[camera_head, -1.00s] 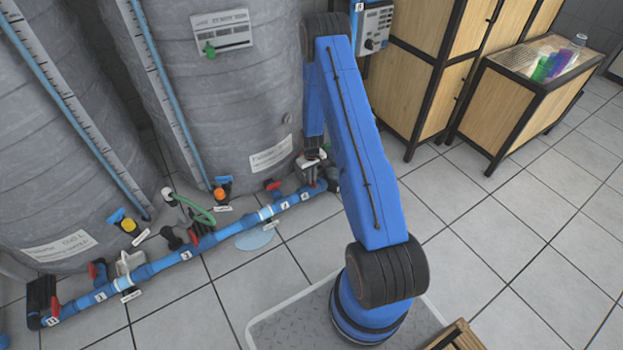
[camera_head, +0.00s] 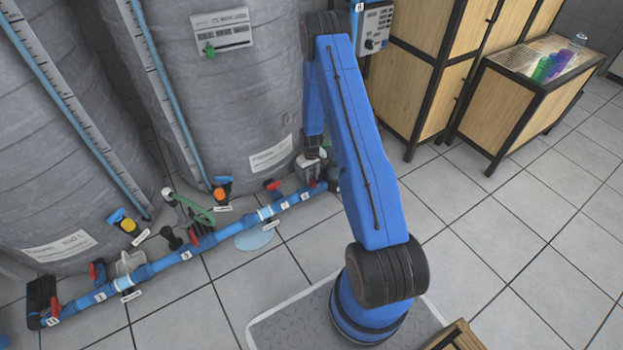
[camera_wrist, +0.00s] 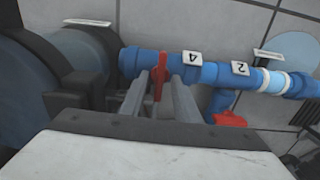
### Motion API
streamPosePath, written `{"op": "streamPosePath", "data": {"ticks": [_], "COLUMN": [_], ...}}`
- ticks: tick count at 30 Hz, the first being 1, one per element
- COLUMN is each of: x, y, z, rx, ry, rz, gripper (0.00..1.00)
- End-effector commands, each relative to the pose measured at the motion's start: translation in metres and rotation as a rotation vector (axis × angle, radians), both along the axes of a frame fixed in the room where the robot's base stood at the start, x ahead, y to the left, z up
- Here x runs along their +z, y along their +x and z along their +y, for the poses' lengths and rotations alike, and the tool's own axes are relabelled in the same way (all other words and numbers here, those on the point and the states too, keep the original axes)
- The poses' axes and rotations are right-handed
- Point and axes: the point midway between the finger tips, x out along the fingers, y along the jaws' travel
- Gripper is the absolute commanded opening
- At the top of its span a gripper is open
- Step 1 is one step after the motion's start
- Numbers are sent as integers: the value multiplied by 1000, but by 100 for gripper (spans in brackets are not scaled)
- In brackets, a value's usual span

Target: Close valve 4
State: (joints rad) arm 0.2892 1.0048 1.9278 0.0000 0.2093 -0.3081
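The blue pipe (camera_wrist: 215,73) carries a label 4 (camera_wrist: 193,57), with the red handle of valve 4 (camera_wrist: 160,76) just left of it in the wrist view. The handle lies across the pipe's line in that view. My gripper (camera_wrist: 159,84) has one finger on each side of this handle, with gaps showing, so it is open around it. Whether a finger touches it is unclear. In the head view my gripper (camera_head: 312,160) is low at the right end of the pipe (camera_head: 207,242), and my arm partly hides that end.
Large grey tanks (camera_head: 235,80) stand behind the pipe. A wooden cabinet (camera_head: 420,75) stands at the right. The tiled floor (camera_head: 520,250) at the right is clear.

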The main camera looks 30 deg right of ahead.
Motion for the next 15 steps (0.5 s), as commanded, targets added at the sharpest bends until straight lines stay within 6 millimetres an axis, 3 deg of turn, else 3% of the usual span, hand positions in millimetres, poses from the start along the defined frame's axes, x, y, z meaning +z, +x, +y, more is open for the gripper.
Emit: {"op": "streamPosePath", "data": {"ticks": [15], "x": [85], "y": [1], "z": [0], "rx": [0], "ry": [-1], "rz": [-3], "gripper": [29]}}
